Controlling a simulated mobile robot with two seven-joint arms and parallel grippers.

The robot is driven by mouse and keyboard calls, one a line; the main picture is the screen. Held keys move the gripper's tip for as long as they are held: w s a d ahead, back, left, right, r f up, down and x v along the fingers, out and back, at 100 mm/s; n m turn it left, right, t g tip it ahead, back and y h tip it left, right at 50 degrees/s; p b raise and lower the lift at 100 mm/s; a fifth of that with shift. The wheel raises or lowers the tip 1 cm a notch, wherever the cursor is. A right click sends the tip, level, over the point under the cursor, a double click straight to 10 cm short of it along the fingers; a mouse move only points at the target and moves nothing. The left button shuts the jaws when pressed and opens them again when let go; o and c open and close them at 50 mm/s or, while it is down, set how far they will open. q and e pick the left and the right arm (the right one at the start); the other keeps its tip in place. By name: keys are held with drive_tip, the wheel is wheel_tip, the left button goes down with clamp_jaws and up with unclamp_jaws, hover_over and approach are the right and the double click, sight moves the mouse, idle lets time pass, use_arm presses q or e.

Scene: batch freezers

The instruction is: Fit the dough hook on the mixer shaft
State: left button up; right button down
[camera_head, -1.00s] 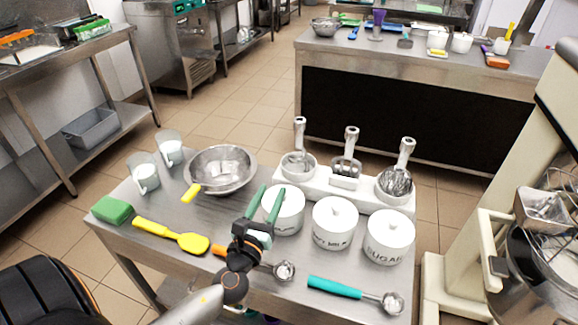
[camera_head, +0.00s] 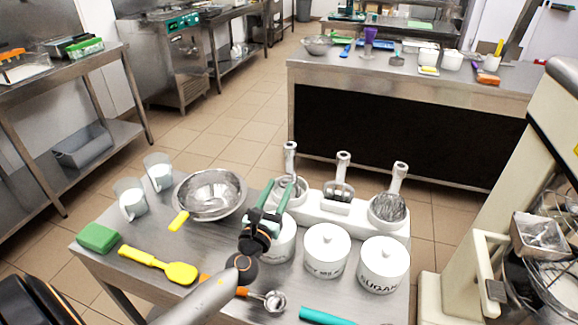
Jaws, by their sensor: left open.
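A white rack (camera_head: 322,203) at the back of the steel table holds three mixer attachments with pale upright shanks. The left attachment (camera_head: 290,159) has its lower part mostly hidden, so I cannot tell its shape clearly. The middle one (camera_head: 343,172) looks flat, and the right one (camera_head: 389,205) is a wire whisk. My left gripper (camera_head: 281,184) is open and empty, its green fingers pointing towards the left attachment, in front of a white canister. The cream mixer (camera_head: 487,190) stands at the right edge; its shaft is not clearly visible. My right gripper is not in view.
White canisters (camera_head: 327,250) stand in front of the rack. A steel bowl (camera_head: 210,193), measuring cups (camera_head: 131,200), a green sponge (camera_head: 98,237), a yellow spatula (camera_head: 160,263) and a metal scoop (camera_head: 273,301) occupy the table.

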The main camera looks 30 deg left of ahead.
sight(289, 167)
use_arm(q)
drive_tip(key=shift+b+x, duration=0.45)
drive_tip(key=shift+x, duration=3.9)
clamp_jaws()
drive_tip(key=shift+r, duration=0.15)
